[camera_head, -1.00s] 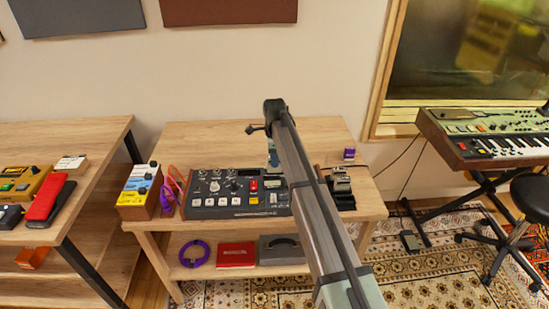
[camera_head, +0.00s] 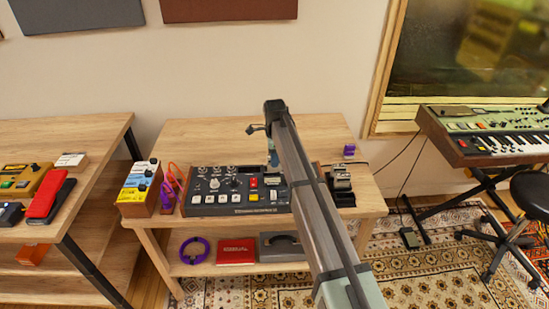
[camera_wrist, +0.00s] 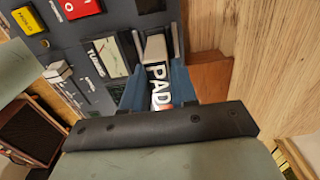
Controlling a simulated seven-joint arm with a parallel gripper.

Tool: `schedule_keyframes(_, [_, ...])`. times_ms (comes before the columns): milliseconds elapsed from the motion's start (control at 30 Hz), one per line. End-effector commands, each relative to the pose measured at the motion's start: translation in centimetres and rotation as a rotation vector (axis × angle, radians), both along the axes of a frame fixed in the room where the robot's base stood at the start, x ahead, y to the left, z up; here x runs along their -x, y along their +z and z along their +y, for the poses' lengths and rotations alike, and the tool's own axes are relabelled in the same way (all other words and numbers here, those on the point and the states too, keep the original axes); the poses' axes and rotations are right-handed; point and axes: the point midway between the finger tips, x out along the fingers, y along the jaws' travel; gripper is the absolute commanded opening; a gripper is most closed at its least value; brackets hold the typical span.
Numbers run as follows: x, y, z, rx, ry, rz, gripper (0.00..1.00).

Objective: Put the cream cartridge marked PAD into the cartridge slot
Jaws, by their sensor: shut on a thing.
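The cream cartridge marked PAD (camera_wrist: 156,50) is between the two blue fingers of my gripper (camera_wrist: 152,88) in the wrist view. Its black label with white letters faces the camera. My gripper (camera_head: 273,158) is shut on it, over the right part of a dark console (camera_head: 232,199) in the head view. The console's face (camera_wrist: 85,38) fills the upper left of the wrist view. A dark recess (camera_wrist: 150,6) shows just beyond the cartridge's far end. I cannot tell whether this is the cartridge slot, or whether the cartridge touches the console.
The console has raised knobs and red, yellow and white buttons. A small purple object (camera_head: 349,150) and a dark pedal-like device (camera_head: 341,182) stand to its right. A yellow-and-blue box (camera_head: 140,187) and an orange cable (camera_head: 173,178) are at its left. The table's back is clear.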

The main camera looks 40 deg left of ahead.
Motion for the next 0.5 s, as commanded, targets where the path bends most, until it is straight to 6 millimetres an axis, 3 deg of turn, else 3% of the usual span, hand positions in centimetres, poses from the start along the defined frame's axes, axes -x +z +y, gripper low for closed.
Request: schedule_keyframes(500, [0.01,-0.57,-0.01,0.0,0.0,0.0,0.0])
